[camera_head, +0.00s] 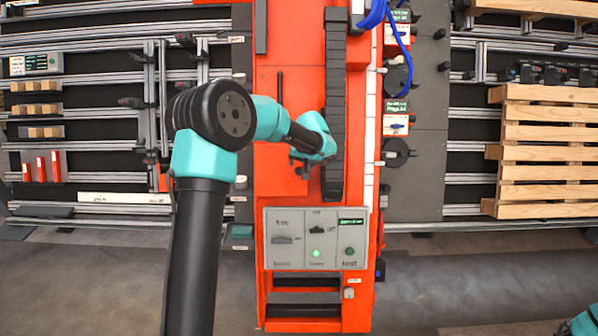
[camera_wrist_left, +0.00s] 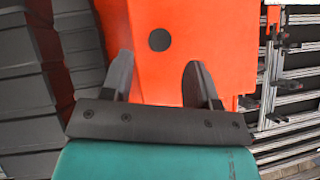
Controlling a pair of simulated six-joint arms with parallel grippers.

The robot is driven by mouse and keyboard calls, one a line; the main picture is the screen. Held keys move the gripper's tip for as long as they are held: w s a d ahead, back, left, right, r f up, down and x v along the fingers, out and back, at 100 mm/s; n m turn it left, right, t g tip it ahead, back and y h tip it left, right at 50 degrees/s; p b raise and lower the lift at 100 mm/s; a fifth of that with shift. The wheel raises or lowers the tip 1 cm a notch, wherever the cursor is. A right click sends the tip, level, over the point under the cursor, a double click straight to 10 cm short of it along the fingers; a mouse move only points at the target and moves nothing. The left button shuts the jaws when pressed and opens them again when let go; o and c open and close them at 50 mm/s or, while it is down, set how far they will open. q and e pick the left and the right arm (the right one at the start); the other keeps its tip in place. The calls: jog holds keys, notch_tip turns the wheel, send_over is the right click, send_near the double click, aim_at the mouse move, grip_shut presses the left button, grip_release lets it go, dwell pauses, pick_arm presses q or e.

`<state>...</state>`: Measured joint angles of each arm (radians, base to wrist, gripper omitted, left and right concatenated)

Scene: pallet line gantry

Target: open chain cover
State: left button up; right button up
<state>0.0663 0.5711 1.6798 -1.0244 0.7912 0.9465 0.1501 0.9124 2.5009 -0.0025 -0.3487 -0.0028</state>
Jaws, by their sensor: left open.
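An orange panel (camera_head: 283,85) lies along the left of a black segmented chain strip (camera_head: 335,85) on the orange machine. I cannot tell for certain which part is the chain cover. My left gripper (camera_head: 300,168) is over the panel, close to the strip, partly hidden by its own wrist. In the left wrist view the two dark fingers (camera_wrist_left: 158,78) are apart with nothing between them. The orange surface (camera_wrist_left: 215,35) is beyond them, with a dark round spot (camera_wrist_left: 159,40). Dark segments (camera_wrist_left: 30,90) run along the left there. Contact with the panel cannot be told.
A grey control panel (camera_head: 315,238) with a lit green button is at the machine's front. Blue cables (camera_head: 400,45) hang at the upper right of the machine. A wooden pallet (camera_head: 545,150) stands at the right. Racks with small blocks (camera_head: 36,109) fill the left.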

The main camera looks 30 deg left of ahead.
aim_at(299, 171)
pick_arm(q)
jog(key=x, duration=0.5)
jog(key=shift+w+a+f, duration=0.1)
jog(key=shift+a+f, duration=0.05)
jog(key=shift+f, duration=0.1)
jog(key=shift+c, duration=0.2)
grip_shut()
